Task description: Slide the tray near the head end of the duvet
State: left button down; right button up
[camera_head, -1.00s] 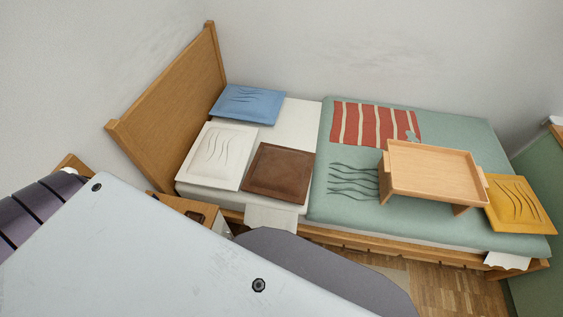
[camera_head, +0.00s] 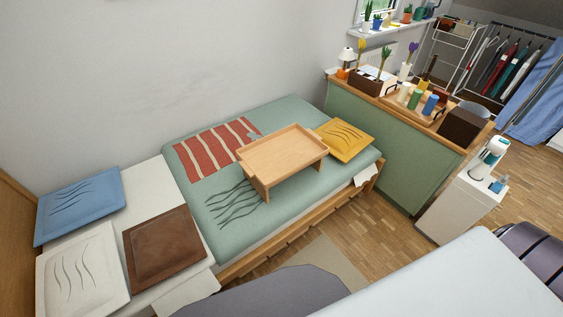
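The wooden bed tray (camera_head: 283,150) stands on short legs on the green duvet (camera_head: 290,113), towards the foot end of the bed. The head end of the duvet lies at the left, by the white sheet (camera_head: 158,194). A red striped cloth (camera_head: 212,150) lies behind and left of the tray. Dark wavy lines (camera_head: 232,205) show on the duvet in front of it. A yellow pillow (camera_head: 345,140) is just right of the tray. Neither of my grippers is in view.
Blue (camera_head: 78,205), white (camera_head: 82,275) and brown (camera_head: 163,247) pillows lie at the head of the bed. A green cabinet (camera_head: 385,145) stands beyond the foot. A white stand (camera_head: 462,208) is at the right. Wooden floor (camera_head: 400,235) shows between the bed and the stand.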

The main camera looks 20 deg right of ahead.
aim_at(266, 161)
jog(key=l+u, duration=0.15)
jog(key=l, duration=0.35)
jog(key=l+u, duration=0.1)
jog(key=l, duration=0.4)
jog(key=l+u, duration=0.15)
jog(key=l, duration=0.3)
jog(key=l+u, duration=0.1)
jog(key=l, duration=0.4)
jog(key=k+l+u, duration=0.15)
jog(key=l, duration=0.3)
jog(key=k+l+u, duration=0.1)
jog(key=l, duration=0.4)
jog(key=k+l+u, duration=0.15)
jog(key=l, duration=0.3)
jog(key=k+l+u, duration=0.1)
jog(key=l, duration=0.35)
